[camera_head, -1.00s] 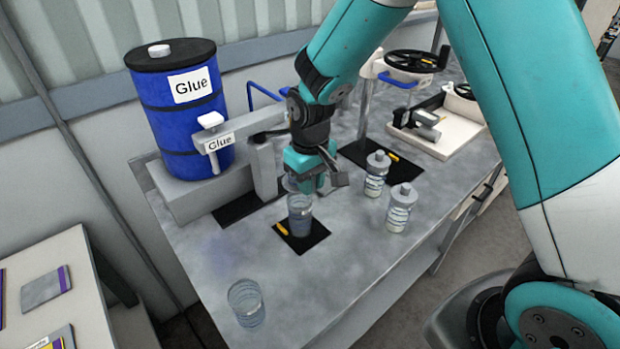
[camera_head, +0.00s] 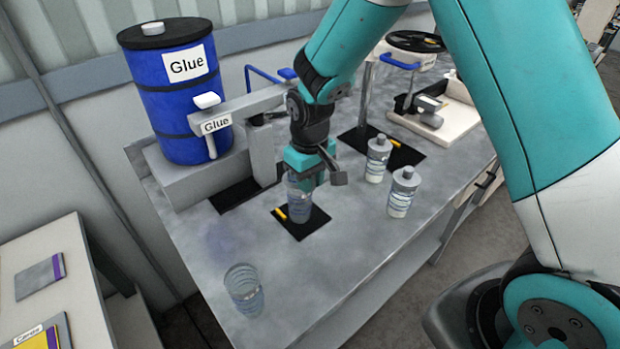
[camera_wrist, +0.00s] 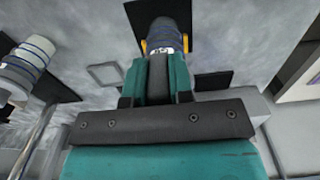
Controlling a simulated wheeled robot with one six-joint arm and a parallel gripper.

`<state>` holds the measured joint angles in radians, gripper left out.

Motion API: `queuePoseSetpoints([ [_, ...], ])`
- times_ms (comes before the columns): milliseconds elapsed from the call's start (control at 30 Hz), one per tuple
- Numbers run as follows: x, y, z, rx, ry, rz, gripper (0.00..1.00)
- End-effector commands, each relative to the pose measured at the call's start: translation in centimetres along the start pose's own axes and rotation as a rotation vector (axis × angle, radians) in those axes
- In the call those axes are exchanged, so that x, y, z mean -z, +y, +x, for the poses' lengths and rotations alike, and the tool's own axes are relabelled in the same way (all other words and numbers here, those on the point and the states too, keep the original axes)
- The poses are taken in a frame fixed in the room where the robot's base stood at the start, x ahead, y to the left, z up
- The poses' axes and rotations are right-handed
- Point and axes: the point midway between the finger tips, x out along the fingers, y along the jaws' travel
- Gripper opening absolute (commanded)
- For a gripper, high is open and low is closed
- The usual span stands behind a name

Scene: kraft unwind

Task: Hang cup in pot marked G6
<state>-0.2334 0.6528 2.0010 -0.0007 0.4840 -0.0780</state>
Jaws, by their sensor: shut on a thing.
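My gripper (camera_head: 306,172) points down over the grey bench and is shut on a clear cup (camera_head: 299,203) with blue bands. The cup is upright over a small black mat with a yellow mark (camera_head: 303,230); I cannot tell whether it touches the mat. In the wrist view the cup (camera_wrist: 165,35) shows beyond the teal fingers (camera_wrist: 160,75), with the black mat behind it. A second clear cup (camera_head: 243,290) stands on the bench at the front left. No G6 mark is readable in these frames.
A blue glue drum (camera_head: 182,95) with a dispenser arm (camera_head: 250,105) stands at the back left. Two grey-capped bottles, one nearer (camera_head: 402,192) and one farther (camera_head: 377,158), stand right of my gripper. The bench (camera_head: 215,262) is clear between the mat and the front-left cup.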

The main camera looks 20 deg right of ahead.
Motion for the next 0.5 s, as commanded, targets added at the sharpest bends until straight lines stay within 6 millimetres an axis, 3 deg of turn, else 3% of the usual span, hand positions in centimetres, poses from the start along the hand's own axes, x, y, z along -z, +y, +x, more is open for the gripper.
queuePoseSetpoints([
  [67,0.03,0.00,-0.03,0.000,0.001,0.000,0.00],
  [100,0.03,0.00,-0.03,0.000,0.001,0.000,0.26],
  [200,0.02,0.00,-0.03,0.000,0.001,0.000,0.49],
  [500,0.02,0.00,-0.10,0.000,0.001,0.000,0.51],
])
